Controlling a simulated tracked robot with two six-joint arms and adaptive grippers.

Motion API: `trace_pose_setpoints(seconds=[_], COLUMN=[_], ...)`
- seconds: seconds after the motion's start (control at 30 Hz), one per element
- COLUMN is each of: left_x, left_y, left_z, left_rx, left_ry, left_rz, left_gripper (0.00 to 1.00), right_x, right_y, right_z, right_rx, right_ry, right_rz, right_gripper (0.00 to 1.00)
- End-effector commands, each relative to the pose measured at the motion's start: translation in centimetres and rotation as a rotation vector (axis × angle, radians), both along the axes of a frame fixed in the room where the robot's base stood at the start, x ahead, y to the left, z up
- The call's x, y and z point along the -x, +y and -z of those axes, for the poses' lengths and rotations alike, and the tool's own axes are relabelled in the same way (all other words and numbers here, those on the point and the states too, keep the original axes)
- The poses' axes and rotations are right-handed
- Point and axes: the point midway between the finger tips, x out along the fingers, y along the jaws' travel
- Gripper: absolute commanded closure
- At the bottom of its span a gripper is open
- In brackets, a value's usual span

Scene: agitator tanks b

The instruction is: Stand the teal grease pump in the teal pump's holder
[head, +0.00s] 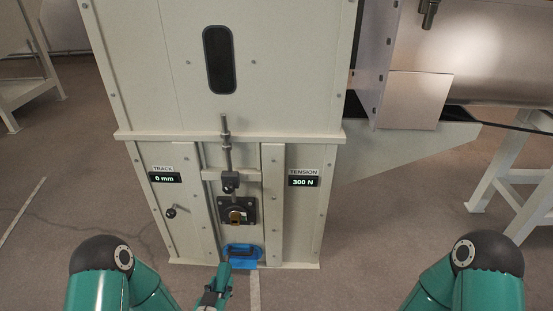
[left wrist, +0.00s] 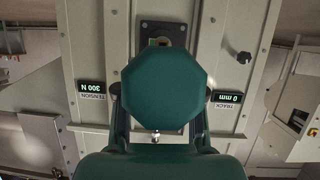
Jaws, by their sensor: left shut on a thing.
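In the left wrist view a teal eight-sided body (left wrist: 165,85), which I take to be the teal grease pump, fills the middle, close to the camera. My left gripper (left wrist: 160,118) is shut on it, with a dark finger on each side. My right gripper is out of view.
A tall cream machine housing (head: 275,90) stands ahead, with a track display (head: 164,178), a tension display (head: 303,181), a small knob (head: 171,212) and a vertical threaded rod (head: 226,145). A white stand (head: 515,180) is at right.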

Motion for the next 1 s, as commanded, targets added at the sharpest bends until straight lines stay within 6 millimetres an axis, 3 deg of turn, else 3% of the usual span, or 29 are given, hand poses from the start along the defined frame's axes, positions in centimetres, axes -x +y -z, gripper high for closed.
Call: trace_pose_setpoints(seconds=[0.8, 0.93, 1.0], left_x=[-5.3, -5.6, -5.0], left_y=[3.7, 4.5, 4.7], left_z=[-12.4, -14.0, -12.4], left_rx=[0.000, 0.001, 0.000], left_ry=[-0.008, -0.008, 0.005], left_rz=[-0.072, -0.090, -0.094], left_gripper=[1.00, 1.00, 1.00], right_x=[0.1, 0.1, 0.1], right_y=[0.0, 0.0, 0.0], right_z=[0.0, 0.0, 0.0], right_rx=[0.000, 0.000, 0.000], right_ry=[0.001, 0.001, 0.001], right_rz=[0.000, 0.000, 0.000], right_gripper=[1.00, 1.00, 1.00])
